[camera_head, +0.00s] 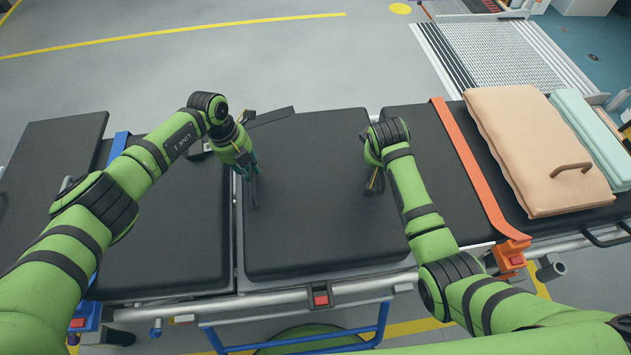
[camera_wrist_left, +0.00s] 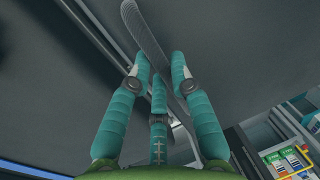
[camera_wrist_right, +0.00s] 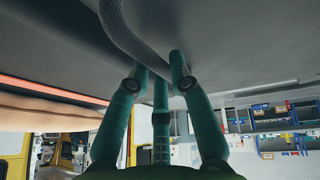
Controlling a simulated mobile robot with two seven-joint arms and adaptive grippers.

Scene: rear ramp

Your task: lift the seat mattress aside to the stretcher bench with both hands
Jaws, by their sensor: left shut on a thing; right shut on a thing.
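The seat mattress (camera_head: 312,215) is the black pad in the middle of the head view, between both grippers, and looks about level. My left gripper (camera_head: 253,203) is at its left side. In the left wrist view its teal fingers (camera_wrist_left: 160,68) are shut around a grey ribbed strap (camera_wrist_left: 143,25). My right gripper (camera_head: 375,185) is at the mattress's right side, partly hidden by its own arm. In the right wrist view its fingers (camera_wrist_right: 158,68) are shut on a similar strap (camera_wrist_right: 118,28). Whether the mattress touches what is under it is hard to tell.
Other black pads lie left (camera_head: 175,225) and right (camera_head: 415,130) on the railed bench. An orange strap (camera_head: 470,165) crosses the right pad. A beige cushion (camera_head: 535,150) and mint pad (camera_head: 595,140) lie at far right. Grey floor (camera_head: 200,70) behind is clear.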

